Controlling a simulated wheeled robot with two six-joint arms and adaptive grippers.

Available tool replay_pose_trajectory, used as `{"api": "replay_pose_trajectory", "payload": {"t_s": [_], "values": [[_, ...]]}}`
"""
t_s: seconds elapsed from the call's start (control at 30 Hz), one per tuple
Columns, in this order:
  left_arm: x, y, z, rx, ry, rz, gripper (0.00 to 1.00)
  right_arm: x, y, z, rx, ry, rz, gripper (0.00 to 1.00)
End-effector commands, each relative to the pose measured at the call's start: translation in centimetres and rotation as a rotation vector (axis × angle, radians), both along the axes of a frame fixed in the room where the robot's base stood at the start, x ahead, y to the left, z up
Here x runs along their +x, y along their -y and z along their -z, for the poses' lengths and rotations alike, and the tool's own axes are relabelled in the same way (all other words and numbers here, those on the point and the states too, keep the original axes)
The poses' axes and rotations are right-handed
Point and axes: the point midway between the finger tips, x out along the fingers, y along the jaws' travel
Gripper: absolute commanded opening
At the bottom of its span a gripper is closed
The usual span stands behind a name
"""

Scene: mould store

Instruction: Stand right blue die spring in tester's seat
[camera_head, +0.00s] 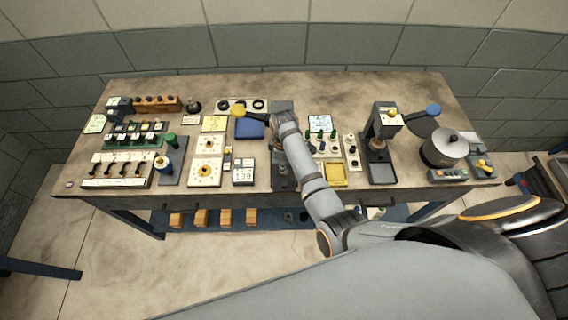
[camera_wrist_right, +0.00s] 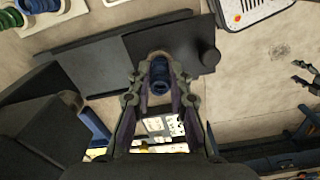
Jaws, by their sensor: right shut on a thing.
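My right gripper (camera_head: 280,156) reaches down at the middle of the bench, partly hidden by my own arm. In the right wrist view its two fingers (camera_wrist_right: 160,68) are closed on a blue die spring (camera_wrist_right: 159,79), held between the fingertips. Dark equipment with a flat base (camera_head: 284,184), likely the tester, stands behind and below the gripper. It has a lever with a yellow knob (camera_head: 238,111). In the wrist view a dark plate with a round boss (camera_wrist_right: 208,57) lies beyond the spring. I cannot tell whether the spring touches it. My left gripper does not show clearly.
A press with a blue-knobbed lever (camera_head: 433,110) and a metal pot (camera_head: 445,149) stand right. A yellow tray (camera_head: 335,175) and a display unit (camera_head: 243,173) flank the middle. Green-topped pieces (camera_head: 320,134) stand nearby. A dark jointed shape (camera_wrist_right: 301,80) at the wrist view's edge is unclear.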

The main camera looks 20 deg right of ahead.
Motion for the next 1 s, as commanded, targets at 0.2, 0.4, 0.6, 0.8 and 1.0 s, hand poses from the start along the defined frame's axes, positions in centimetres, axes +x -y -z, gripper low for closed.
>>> {"api": "replay_pose_trajectory", "payload": {"t_s": [0.2,0.4,0.6,0.8,1.0], "values": [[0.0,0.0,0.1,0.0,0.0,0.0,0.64,0.0,0.0,0.4,0.0,0.0,0.0,0.0],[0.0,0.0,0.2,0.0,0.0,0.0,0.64,0.0,0.0,0.9,0.0,0.0,0.0,0.0],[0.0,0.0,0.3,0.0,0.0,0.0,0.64,0.0,0.0,1.2,0.0,0.0,0.0,0.0],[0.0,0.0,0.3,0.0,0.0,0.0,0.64,0.0,0.0,1.3,0.0,0.0,0.0,0.0],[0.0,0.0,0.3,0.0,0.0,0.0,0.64,0.0,0.0,1.3,0.0,0.0,0.0,0.36]]}}
